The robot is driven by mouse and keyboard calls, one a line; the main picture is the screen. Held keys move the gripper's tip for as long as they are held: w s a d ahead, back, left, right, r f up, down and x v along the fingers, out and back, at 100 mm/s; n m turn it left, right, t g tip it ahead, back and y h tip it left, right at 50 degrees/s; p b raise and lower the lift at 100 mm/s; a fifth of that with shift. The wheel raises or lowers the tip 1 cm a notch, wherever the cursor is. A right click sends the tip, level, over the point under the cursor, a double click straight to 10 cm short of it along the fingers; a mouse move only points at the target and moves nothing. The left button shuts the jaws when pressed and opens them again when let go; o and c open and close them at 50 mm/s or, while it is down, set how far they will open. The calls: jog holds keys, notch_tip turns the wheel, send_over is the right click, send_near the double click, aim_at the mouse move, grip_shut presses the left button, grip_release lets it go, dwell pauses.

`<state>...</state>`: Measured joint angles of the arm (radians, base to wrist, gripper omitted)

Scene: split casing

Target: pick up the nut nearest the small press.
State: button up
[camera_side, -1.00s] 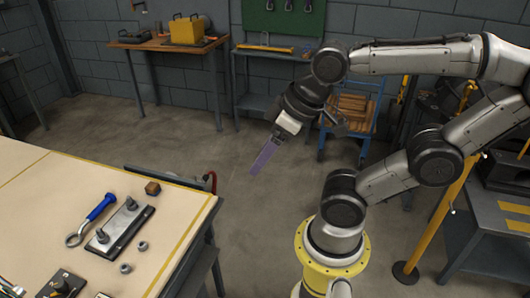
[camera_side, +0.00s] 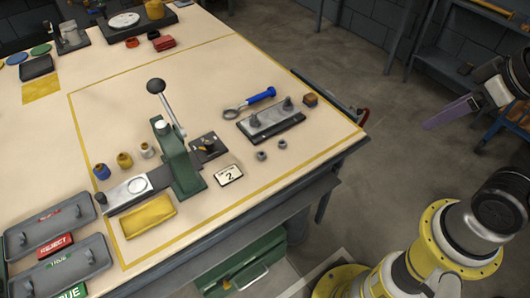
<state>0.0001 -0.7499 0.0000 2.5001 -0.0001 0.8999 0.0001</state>
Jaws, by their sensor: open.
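Two small grey nuts lie on the bench, right of the small press. One nut (camera_side: 262,156) is nearer the press, and the other nut (camera_side: 283,144) lies a little further right. The small green press (camera_side: 178,158) stands upright with a long lever and a dark knob. My gripper (camera_side: 434,122) is at the right, off the bench and above the floor, far from both nuts. Its purple finger points down and left. It is open, with nothing seen in it. Part of my arm is cut off by the right edge.
A casing part with two bolts (camera_side: 271,121), a blue-handled tool (camera_side: 258,97) and a brown block (camera_side: 311,99) lie just behind the nuts. A card marked 2 (camera_side: 229,175) lies in front. The bench (camera_side: 310,160) is bare right of the nuts.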

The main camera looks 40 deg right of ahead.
dwell(0.4)
jog(key=shift+c, duration=0.7)
